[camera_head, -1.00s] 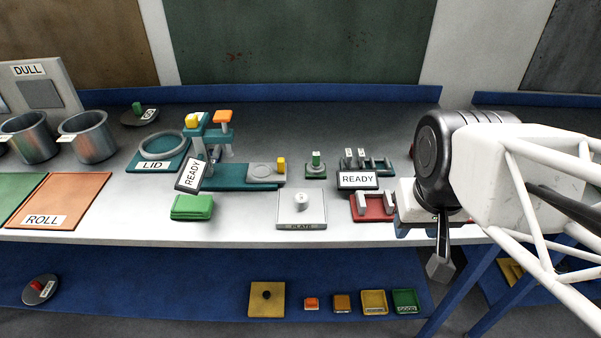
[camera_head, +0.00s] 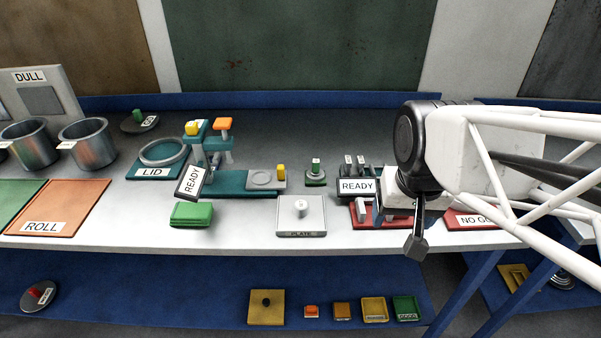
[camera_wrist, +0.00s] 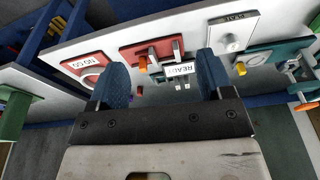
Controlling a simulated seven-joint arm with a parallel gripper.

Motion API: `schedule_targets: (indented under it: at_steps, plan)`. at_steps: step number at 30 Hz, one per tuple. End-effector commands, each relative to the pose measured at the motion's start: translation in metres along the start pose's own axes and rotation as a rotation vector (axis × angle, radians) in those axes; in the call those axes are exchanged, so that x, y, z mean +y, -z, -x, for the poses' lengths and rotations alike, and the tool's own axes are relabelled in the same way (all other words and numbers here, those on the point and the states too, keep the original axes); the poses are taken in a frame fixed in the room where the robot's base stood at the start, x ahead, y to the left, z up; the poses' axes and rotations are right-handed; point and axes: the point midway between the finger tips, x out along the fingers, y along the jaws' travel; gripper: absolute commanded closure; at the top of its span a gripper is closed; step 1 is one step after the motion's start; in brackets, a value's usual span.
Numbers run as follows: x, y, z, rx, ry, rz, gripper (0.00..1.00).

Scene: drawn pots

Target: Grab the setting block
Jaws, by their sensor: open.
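No piece is clearly labelled as the setting block, so I cannot tell for certain which one it is. A red holder with pale grey uprights (camera_head: 361,211) sits at the bench front, partly hidden by my gripper. It also shows in the wrist view (camera_wrist: 130,51), with grey uprights and a small orange piece. My gripper (camera_wrist: 160,60) is open, with blue fingers apart and nothing visibly held between them. Contact cannot be told.
Behind the holder stands a rack with a READY sign (camera_head: 356,187). The silver PLATE block (camera_head: 301,214) is to its left, and a red NO GO tray (camera_head: 474,220) is to its right. A small green-based post (camera_head: 316,177) stands farther back. Bench front between green pad (camera_head: 191,214) and PLATE is clear.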

Motion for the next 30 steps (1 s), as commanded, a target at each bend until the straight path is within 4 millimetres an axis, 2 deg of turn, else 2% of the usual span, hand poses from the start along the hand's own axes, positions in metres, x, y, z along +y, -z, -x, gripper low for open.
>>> schedule_targets:
  at_steps: [11,18,24,30]
  plan:
    - [-0.053,0.076,-0.037,-0.077,0.002,-0.128,0.27]
    - [-0.095,0.118,-0.072,-0.124,-0.010,-0.214,0.27]
    - [-0.134,0.146,-0.107,-0.161,-0.027,-0.285,0.27]
    - [-0.166,0.164,-0.137,-0.186,-0.044,-0.340,0.27]
